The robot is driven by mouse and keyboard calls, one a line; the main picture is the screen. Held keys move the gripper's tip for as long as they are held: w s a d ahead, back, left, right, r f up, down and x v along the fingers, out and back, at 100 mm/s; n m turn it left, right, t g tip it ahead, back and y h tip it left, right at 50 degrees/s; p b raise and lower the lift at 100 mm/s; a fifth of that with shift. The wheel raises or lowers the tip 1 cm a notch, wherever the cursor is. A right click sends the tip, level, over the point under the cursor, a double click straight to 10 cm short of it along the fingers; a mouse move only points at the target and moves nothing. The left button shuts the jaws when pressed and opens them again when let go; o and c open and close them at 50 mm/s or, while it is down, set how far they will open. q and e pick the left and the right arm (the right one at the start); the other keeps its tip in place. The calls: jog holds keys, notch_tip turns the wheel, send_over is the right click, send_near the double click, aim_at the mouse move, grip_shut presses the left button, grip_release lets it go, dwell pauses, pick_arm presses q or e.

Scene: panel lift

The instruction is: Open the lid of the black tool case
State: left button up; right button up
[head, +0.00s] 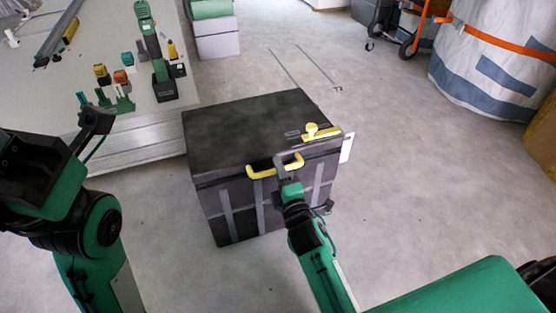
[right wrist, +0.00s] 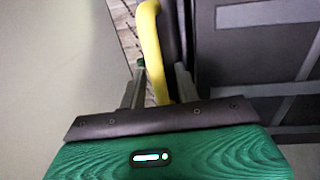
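The black tool case (head: 245,125) stands on the floor in the middle of the head view, with its lid down. A yellow handle (head: 262,173) sits at the lid's front edge, and a yellow latch-like part (head: 322,133) lies on top near the right corner. My right gripper (head: 287,163) is at the right part of the handle. In the right wrist view the yellow handle (right wrist: 153,45) passes between the two fingers, with a small gap showing beside it, so the gripper looks open around it.
A large white bag (head: 490,70) and a cart are at the back right. Floor right of the case is clear.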

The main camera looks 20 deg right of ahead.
jog(key=shift+w, duration=0.2)
grip_shut()
jog(key=shift+r+p, duration=0.25)
jog(key=shift+p, duration=0.1)
